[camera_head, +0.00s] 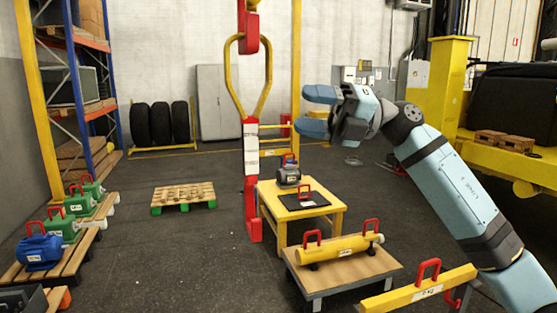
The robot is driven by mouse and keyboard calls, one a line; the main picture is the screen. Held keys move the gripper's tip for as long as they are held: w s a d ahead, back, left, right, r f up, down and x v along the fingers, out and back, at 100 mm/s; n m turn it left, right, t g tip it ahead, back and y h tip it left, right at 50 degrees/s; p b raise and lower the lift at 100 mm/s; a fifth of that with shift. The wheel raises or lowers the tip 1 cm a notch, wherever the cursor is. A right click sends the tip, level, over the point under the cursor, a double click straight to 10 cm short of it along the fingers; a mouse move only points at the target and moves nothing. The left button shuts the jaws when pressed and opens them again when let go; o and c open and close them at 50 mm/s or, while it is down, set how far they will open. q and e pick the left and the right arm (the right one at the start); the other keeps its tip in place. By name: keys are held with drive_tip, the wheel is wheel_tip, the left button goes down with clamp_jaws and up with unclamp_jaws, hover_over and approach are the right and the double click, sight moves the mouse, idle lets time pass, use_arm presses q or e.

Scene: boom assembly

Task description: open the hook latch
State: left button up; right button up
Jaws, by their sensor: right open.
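A red hook (251,32) hangs at the top centre, with a yellow oval link (229,75) looped below it. Below the link is a red and white hanging piece (251,140), and a red lower part (252,205) ends in a foot-like shape near the yellow table. The latch is too small to make out clearly on either red part. My right gripper (304,110) is open and empty, its two blue fingers pointing left toward the yellow link and appearing to its right. I cannot tell the gap in depth. My left gripper is not in view.
A yellow table (333,205) holds a grey motor (289,172). In front, a low table (340,275) carries a yellow cylinder (338,248). A yellow beam (420,288) lies at the lower right. Green and blue pumps sit on pallets at left. A pallet (184,194) lies on the floor.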

drive_tip(key=s+d+f+m+t+h, duration=0.1)
drive_tip(key=d+f+m+t+h, duration=0.2)
drive_tip(key=f+m+t, duration=0.65)
drive_tip(key=d+f+m+t+h, duration=0.25)
drive_tip(key=f+m+t, duration=0.25)
drive_tip(key=f+m, duration=0.9)
drive_tip(key=s+d+f+m+t+h, duration=0.1)
drive_tip(key=d+f+m+t+h, duration=0.15)
drive_tip(key=f+m+t, duration=0.95)
drive_tip(key=s+d+f+m+g+h, duration=0.1)
drive_tip(key=s+f+g, duration=0.3)
drive_tip(key=s+f, duration=0.4)
drive_tip(key=s+d+f+m+g+h, duration=0.1)
drive_tip(key=s+d+f+g+h, duration=0.2)
drive_tip(key=s+f, duration=0.6)
drive_tip(key=s+d+f+m+g+h, duration=0.2)
drive_tip(key=s+f+g+h, duration=0.2)
drive_tip(key=s+f, duration=0.5)
wheel_tip(320, 180, down, 8)
drive_tip(key=shift+s+d+r+g, duration=0.15)
drive_tip(key=shift+s+d+g, duration=0.15)
drive_tip(key=shift+g, duration=0.95)
